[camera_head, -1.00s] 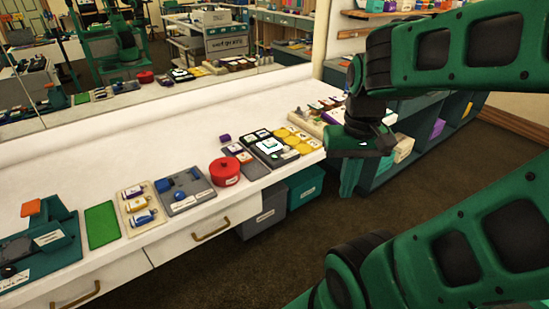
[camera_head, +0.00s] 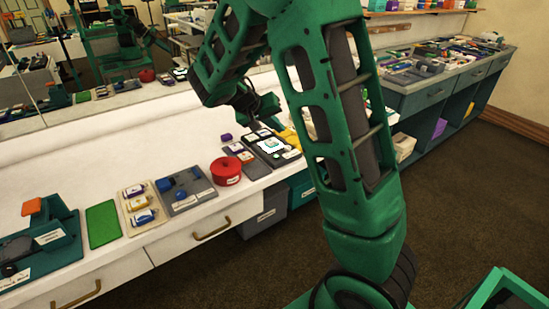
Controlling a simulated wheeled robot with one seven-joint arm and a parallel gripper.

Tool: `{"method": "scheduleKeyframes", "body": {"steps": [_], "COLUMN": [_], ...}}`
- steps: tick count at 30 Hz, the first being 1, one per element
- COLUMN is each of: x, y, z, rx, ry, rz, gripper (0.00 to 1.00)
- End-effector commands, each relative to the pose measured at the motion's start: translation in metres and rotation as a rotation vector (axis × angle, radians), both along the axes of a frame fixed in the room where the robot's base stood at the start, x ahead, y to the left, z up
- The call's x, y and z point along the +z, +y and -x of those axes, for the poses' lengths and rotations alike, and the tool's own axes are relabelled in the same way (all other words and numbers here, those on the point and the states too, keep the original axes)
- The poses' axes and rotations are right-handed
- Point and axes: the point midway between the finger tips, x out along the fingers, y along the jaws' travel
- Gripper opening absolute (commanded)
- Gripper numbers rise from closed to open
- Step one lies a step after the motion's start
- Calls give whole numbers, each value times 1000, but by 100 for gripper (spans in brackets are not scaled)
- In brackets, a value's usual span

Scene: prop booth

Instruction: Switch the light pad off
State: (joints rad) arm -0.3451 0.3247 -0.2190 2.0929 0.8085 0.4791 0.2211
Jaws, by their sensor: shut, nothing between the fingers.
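The light pad (camera_head: 272,147) is a dark board on the white counter, right of the middle of the head view. Its square face glows white with a greenish figure on it, so it looks lit. Small pale pieces lie along its edges, too small to make out. My gripper (camera_head: 257,122) is over the counter just behind the pad's far edge. It is small and dark here, with its fingers shut and empty. I cannot tell whether it touches anything. My arm hides the area right of the pad.
Left of the pad are a red round pot (camera_head: 226,170), a grey board with blue parts (camera_head: 185,188), a tray of small bottles (camera_head: 141,205) and a green mat (camera_head: 102,224). A small purple block (camera_head: 226,137) lies behind. The counter's back strip is clear.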

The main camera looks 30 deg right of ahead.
Motion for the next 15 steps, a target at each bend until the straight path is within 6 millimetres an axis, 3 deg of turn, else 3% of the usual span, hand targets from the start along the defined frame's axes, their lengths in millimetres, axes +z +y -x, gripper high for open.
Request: {"method": "scheduleKeyframes", "body": {"steps": [4, 15], "x": [-2, -2], "y": [5, 4], "z": [-12, -12], "rx": [12, 11], "ry": [-13, -13], "rz": [30, 31], "gripper": [0, 0]}}
